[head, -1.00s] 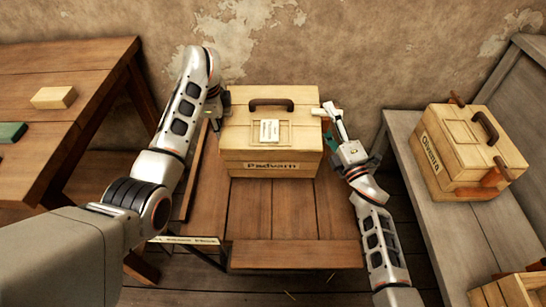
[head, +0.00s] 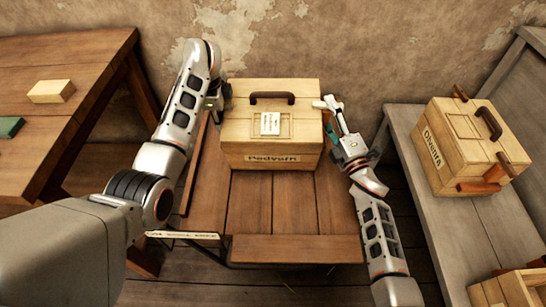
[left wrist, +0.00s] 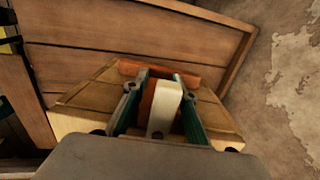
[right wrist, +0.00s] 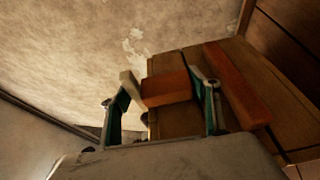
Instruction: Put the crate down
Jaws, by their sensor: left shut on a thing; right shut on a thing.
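The pale wooden crate (head: 271,133) with a dark top handle and a label reading like "Pedvarn" is level at the far end of a brown plank-topped stand (head: 275,205). I see no clear gap under it, but I cannot tell whether it rests on the planks. My left gripper (head: 217,101) is at its left side, partly hidden by my arm, and shut on a reddish-brown side grip (left wrist: 162,104). My right gripper (head: 329,116) is at its right side, shut on the matching side grip (right wrist: 166,88). The crate's underside is hidden.
A second crate (head: 455,150) stands on the grey bench (head: 450,235) at right, with an open box (head: 510,290) nearer. A brown table (head: 65,85) at left holds a pale block (head: 52,91) and a green block (head: 8,127). The stand's near planks are clear.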

